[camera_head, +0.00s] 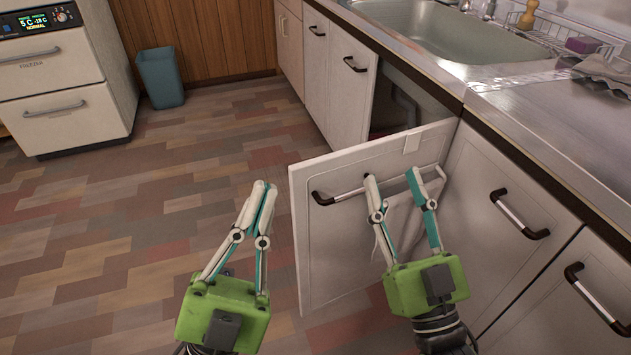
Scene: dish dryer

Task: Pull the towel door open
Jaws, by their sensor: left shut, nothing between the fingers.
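The towel door (325,245) is a pale cabinet door that stands open, sticking out from the cabinet front, with its hinge side at the right. A handle bar (345,194) runs across its front face, and a white towel (402,222) hangs there, partly hidden by my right gripper. My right gripper (393,180) is open in front of the door, its fingertips at the height of the bar with a gap between them. I cannot tell whether they touch the bar. My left gripper (263,187) is shut and empty, just left of the door's free edge.
The dark cabinet opening (400,105) with a pipe shows behind the door. Closed cabinet doors with handles (518,215) stand at the right. The counter and sink (430,40) lie above. A blue bin (160,78) and a white appliance (60,90) stand far left. The floor at left is clear.

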